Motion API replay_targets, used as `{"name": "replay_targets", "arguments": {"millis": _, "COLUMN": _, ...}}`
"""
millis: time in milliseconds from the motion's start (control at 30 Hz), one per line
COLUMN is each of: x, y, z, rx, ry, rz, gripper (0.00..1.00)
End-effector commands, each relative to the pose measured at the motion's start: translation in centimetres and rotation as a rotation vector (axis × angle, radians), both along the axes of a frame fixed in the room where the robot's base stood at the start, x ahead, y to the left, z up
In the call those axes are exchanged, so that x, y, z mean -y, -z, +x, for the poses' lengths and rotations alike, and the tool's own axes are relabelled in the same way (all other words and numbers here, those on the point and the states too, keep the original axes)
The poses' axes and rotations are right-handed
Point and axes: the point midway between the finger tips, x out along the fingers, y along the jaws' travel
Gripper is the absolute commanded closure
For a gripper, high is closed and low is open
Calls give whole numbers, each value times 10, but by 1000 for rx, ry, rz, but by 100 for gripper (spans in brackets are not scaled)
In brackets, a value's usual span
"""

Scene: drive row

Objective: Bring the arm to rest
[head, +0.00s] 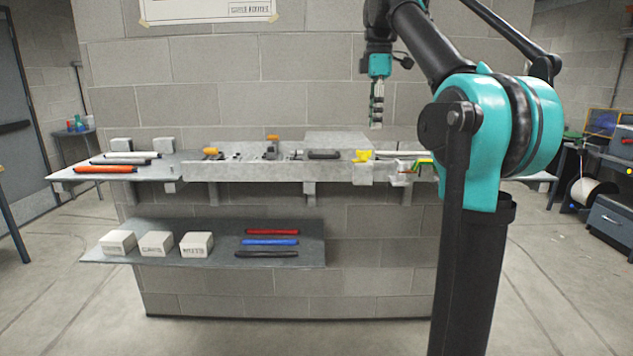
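My arm rises in the right of the head view and bends over toward the wall bench. My gripper (376,112) hangs pointing down above the right part of the bench, in front of the block wall. It is apart from the bench top and nothing shows in it. Its fingers look close together in a narrow side view, so I cannot tell whether they are open or shut. The grey bench (240,173) carries a row of fittings, with a yellow part (362,156) below and left of my gripper.
A lower shelf (215,255) holds white boxes (156,243) and red, blue and black bars (271,242). Markers (108,169) lie on the bench's left end. Side tables stand at far left and right. The floor (70,300) in front is clear.

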Motion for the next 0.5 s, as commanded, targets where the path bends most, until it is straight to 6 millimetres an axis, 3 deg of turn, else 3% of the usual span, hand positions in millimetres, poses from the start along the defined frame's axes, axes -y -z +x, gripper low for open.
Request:
{"name": "replay_targets", "arguments": {"millis": 267, "x": 3, "y": 30, "z": 5, "rx": 24, "ry": 103, "rz": 4, "gripper": 68}}
{"name": "replay_targets", "arguments": {"millis": 500, "x": 7, "y": 78, "z": 8, "rx": 59, "ry": 258, "rz": 15, "gripper": 68}}
